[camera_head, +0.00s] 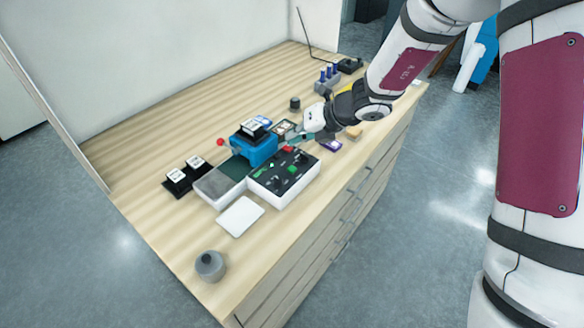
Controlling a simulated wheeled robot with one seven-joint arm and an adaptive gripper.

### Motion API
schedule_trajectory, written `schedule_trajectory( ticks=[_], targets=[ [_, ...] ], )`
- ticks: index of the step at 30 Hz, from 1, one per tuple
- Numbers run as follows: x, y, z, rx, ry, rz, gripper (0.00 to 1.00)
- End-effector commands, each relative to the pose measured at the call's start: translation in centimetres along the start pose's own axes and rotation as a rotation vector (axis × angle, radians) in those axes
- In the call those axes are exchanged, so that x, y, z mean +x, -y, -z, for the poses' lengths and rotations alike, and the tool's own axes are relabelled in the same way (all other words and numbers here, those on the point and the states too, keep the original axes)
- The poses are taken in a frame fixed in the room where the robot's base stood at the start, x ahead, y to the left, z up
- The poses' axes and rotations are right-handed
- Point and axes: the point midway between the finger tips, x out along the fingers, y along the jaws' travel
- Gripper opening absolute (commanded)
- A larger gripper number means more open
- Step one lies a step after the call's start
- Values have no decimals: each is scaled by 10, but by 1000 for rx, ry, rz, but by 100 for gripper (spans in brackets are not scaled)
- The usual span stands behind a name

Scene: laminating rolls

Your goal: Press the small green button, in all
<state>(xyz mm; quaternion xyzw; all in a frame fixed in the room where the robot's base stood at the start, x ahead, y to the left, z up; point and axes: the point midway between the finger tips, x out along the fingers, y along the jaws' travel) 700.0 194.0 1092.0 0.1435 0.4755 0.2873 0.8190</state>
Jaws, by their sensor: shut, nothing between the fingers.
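A white box with a black top panel (268,178) sits near the middle of the wooden table. A larger green part (292,169) is on the panel's right side, and a smaller green spot (271,165) is left of it. At this size I cannot tell which is the small green button. A red part (287,149) is at the panel's far edge. My gripper (291,143) is shut and empty, above the far edge of the panel, close to the red part and beyond the green parts. I cannot tell whether its tips touch anything.
A blue device (254,149) with a red knob (220,142) stands directly left of my gripper. A grey round weight (210,265) stands on the near, clearer table (165,225).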

Motion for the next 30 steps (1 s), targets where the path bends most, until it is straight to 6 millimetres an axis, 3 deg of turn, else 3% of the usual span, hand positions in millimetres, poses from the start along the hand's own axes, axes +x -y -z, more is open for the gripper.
schedule_trajectory(
  ticks=[6,15,30],
  targets=[
    [24,18,14,1,-2,0,0],
    [45,33,31,0,-1,0,0],
    [50,36,36,-1,0,1,0]
  ],
)
